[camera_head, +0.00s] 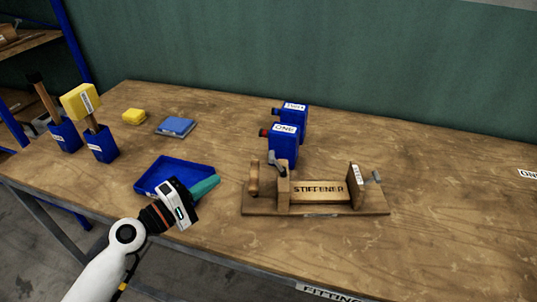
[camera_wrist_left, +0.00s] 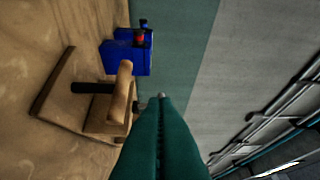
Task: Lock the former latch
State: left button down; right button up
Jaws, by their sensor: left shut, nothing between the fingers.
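The wooden former (camera_head: 315,209) stands on the table right of centre, with a block marked STIFFENER (camera_head: 319,190) in it. At its left end are a wooden handle (camera_head: 253,178) and a grey latch lever (camera_head: 278,160) by the upright. My left gripper (camera_head: 216,181) has teal fingers, shut and empty, to the left of the former and apart from its handle. In the left wrist view the shut fingers (camera_wrist_left: 161,98) point forward, beside the wooden handle (camera_wrist_left: 122,85) on its dark rod. The fingers hide part of the latch area there. My right gripper is out of view.
Blue presses ONE (camera_head: 284,143) and TWO (camera_head: 294,113) stand behind the former. A blue tray (camera_head: 165,172) lies beside and behind my left gripper. A blue pad (camera_head: 176,126), a yellow block (camera_head: 134,116) and mallets in blue holders (camera_head: 101,145) are at left.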

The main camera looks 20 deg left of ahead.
aim_at(277, 164)
pick_arm(q)
jog(key=p+x, duration=0.2)
jog(key=x, duration=0.2)
jog(key=d+p+x, duration=0.1)
jog(key=p+x, duration=0.1)
jog(key=x, duration=0.1)
jog(key=s+d+p+x, duration=0.1)
jog(key=p+x, duration=0.1)
jog(key=x, duration=0.2)
jog(key=shift+w+d+r, duration=0.15)
jog(key=shift+r, duration=0.2)
jog(key=shift+w+d+f, duration=0.1)
jog(key=shift+d, duration=0.2)
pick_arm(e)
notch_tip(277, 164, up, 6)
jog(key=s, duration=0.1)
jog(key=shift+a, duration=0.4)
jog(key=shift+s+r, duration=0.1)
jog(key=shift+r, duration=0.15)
